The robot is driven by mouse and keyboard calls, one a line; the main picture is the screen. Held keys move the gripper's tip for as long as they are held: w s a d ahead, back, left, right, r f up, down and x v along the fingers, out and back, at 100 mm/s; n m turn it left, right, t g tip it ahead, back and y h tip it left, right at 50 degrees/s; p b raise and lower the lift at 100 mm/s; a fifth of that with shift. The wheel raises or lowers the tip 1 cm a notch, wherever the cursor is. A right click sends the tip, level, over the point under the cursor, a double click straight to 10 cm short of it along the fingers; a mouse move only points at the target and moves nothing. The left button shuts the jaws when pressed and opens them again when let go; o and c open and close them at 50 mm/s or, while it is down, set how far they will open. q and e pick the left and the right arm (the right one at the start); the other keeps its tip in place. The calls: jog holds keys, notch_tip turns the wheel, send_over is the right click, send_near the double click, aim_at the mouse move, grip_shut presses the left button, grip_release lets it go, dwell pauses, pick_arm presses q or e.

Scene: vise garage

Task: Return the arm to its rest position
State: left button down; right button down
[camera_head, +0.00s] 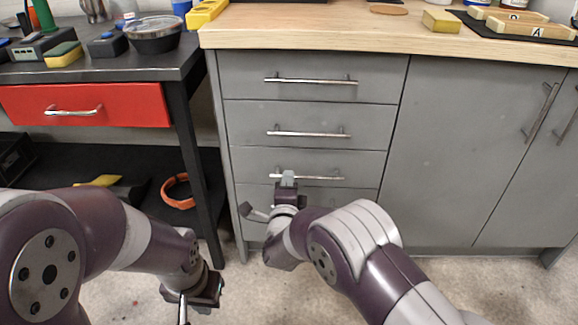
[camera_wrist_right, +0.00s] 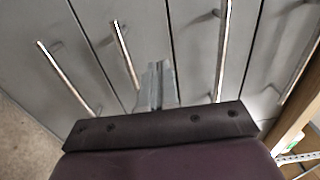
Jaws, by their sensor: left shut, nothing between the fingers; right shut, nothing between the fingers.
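My right gripper (camera_head: 288,178) is in front of the grey drawer unit, and its tip overlaps the third drawer handle (camera_head: 320,177) in the head view. In the right wrist view its fingers (camera_wrist_right: 158,82) are together with nothing between them, in the gap between two bar handles and apart from both. My left gripper (camera_head: 184,308) is low at the bottom of the head view, left of the right arm, pointing down over the floor. Its fingers are shut, and only partly visible. Nothing is held by either gripper.
The grey drawers (camera_head: 250,115) look closed and have bar handles. A wooden worktop (camera_head: 330,30) is above them. At left stands a dark table (camera_head: 120,66) with a red drawer (camera_head: 130,100) and a lower shelf holding an orange ring (camera_head: 178,203). Floor is free in front.

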jog(key=s+f+n+g+y+p, duration=0.1)
jog(key=s+f+n+g+p, duration=0.1)
jog(key=s+f+n+g, duration=0.4)
jog(key=s+f+n+g+y+p, duration=0.2)
jog(key=s+f+n+g, duration=0.15)
jog(key=s+n, duration=0.45)
jog(key=s+d+r+n+g+h+p, duration=0.1)
jog(key=s+d+r+n+g+p, duration=0.2)
jog(key=s+d+r, duration=0.45)
jog(key=s+d+r+n+g+h+p, duration=0.25)
jog(key=s+d+r+g, duration=0.2)
jog(key=s+d, duration=0.5)
jog(key=d+r+m+p, duration=0.1)
jog(key=d+r+p, duration=0.2)
jog(key=d+r, duration=0.35)
notch_tip(320, 180, up, 35)
jog(key=w+a+p, duration=0.1)
jog(key=p, duration=3.4)
jog(key=shift+r+p, duration=0.15)
jog(key=shift+p, duration=0.25)
